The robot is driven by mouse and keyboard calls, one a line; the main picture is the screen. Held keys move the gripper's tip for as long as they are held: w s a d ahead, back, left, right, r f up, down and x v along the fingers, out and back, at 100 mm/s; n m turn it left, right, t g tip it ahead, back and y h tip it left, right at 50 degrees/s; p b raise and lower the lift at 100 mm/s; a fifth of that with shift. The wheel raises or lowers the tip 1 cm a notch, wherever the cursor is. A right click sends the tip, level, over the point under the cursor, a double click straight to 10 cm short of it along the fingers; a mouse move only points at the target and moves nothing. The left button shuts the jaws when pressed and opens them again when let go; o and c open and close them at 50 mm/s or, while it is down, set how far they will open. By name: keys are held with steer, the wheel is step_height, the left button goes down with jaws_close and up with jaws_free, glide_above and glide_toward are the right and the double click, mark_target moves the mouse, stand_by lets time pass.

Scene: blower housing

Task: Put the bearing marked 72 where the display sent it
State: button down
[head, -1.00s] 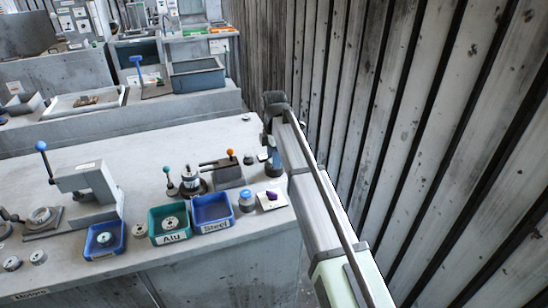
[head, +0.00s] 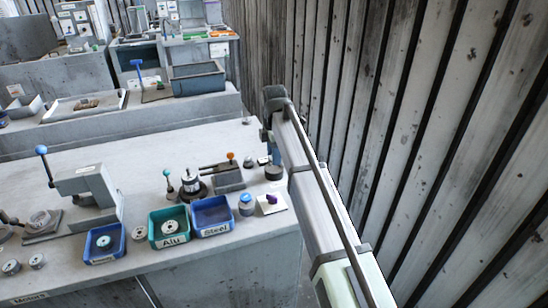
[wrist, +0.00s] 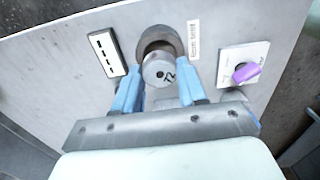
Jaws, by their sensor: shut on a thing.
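The bearing marked 72 (wrist: 158,68) is a pale grey round part with a small dark centre hole, held between the two light-blue fingers of my gripper (wrist: 158,86) in the wrist view. Beyond it is a dark grey round cup or ring (wrist: 154,36); the bearing covers part of it, and I cannot tell whether they touch. In the head view my arm hides most of my gripper, at the right end of the bench above a dark round part (head: 274,172). I cannot make out a readable display.
A white plate with a purple knob (wrist: 246,72) lies right of the cup. A panel with black marks (wrist: 107,53) lies left. Green Alu bin (head: 168,241), blue Steel bin (head: 213,231), a blue-capped jar (head: 246,204) and a press (head: 85,190) share the bench. A slatted wall stands right.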

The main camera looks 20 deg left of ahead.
steer(key=shift+r, duration=1.6)
steer(key=w+d+f+m, duration=0.1)
steer(key=w+d, duration=0.3)
steer(key=d, duration=0.6)
steer(key=w+d+f+m, duration=0.2)
steer(key=w+d, duration=0.1)
steer(key=d, duration=0.6)
steer(key=w+d+f+m, duration=0.1)
steer(key=w+d, duration=0.3)
steer(key=d, duration=0.6)
steer(key=s+d+f+m, duration=0.2)
steer(key=s+d, duration=0.1)
steer(key=d, duration=0.6)
steer(key=s+d+f+m, duration=0.1)
steer(key=s+d+f, duration=0.15)
steer(key=d, duration=0.65)
steer(key=s+d+f+m, duration=0.1)
steer(key=s+m, duration=0.3)
steer(key=m, duration=0.6)
steer(key=s+d+f+m, duration=0.2)
steer(key=s+d+m, duration=0.1)
steer(key=m, duration=0.7)
steer(key=shift+s+d+f, duration=0.15)
steer(key=shift+s+f, duration=0.1)
steer(key=shift+s, duration=0.5)
